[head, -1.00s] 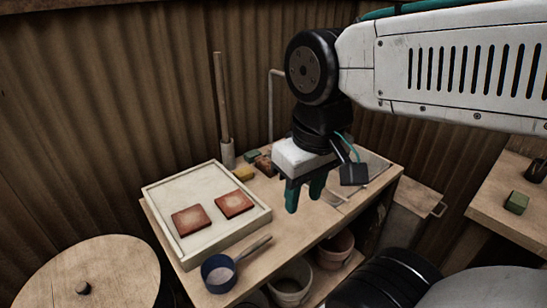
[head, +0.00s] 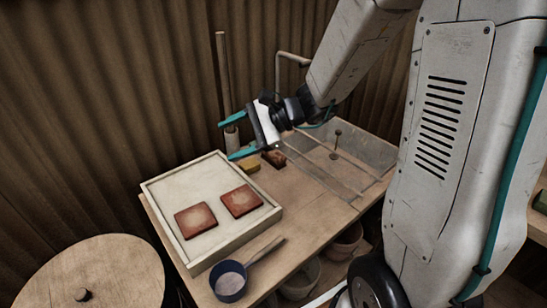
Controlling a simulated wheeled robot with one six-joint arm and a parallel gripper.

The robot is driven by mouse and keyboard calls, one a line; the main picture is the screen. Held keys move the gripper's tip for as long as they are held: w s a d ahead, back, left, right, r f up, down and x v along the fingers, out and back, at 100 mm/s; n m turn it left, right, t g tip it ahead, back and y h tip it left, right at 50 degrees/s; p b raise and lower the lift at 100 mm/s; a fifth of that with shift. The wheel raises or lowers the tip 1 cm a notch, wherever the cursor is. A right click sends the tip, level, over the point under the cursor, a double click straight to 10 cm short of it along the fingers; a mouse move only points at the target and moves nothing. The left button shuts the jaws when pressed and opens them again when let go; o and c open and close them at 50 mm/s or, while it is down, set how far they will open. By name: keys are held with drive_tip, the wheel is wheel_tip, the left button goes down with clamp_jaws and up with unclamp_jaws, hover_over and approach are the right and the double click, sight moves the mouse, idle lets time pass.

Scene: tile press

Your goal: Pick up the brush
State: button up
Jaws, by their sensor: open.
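I cannot clearly make out a brush. A dark blue round cup (head: 229,281) stands at the front of the wooden bench (head: 305,215), with a pale grey inside and a grey handle (head: 266,249) slanting up to the right; whether the handle belongs to a brush in it I cannot tell. My gripper (head: 224,140) is open and empty, with teal fingers pointing left above the back of the bench. It is well above and behind the blue cup. A tall wooden pole stands behind it in a pale cylinder, which shows between the fingers; its base is hidden.
A pale tray (head: 188,258) holds two reddish square tiles (head: 196,220). A yellow block (head: 251,167) and a brown block (head: 274,158) lie behind it. A clear basin with rails (head: 372,150) fills the bench's right. A round wooden top (head: 125,265) stands at left; tubs are below.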

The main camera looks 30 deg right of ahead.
drive_tip(key=w+d+f+m+t+h, duration=0.1)
drive_tip(key=w+d+f+m+t, duration=0.3)
drive_tip(key=w+d+f+m, duration=0.35)
drive_tip(key=m+t+h, duration=0.4)
drive_tip(key=m+h, duration=0.4)
drive_tip(key=m, duration=0.3)
approach(279, 156)
drive_tip(key=x, duration=0.2)
drive_tip(key=a+x, duration=0.1)
drive_tip(key=x, duration=0.2)
drive_tip(key=shift+w+r, duration=0.1)
drive_tip(key=shift+r, duration=0.05)
drive_tip(key=x, duration=0.4)
drive_tip(key=d+x, duration=0.1)
drive_tip(key=x, duration=0.2)
drive_tip(key=shift+w+f, duration=0.1)
drive_tip(key=shift+f, duration=0.2)
drive_tip(key=shift+w, duration=0.25)
drive_tip(key=shift+a, duration=0.1)
drive_tip(key=c, duration=1.1)
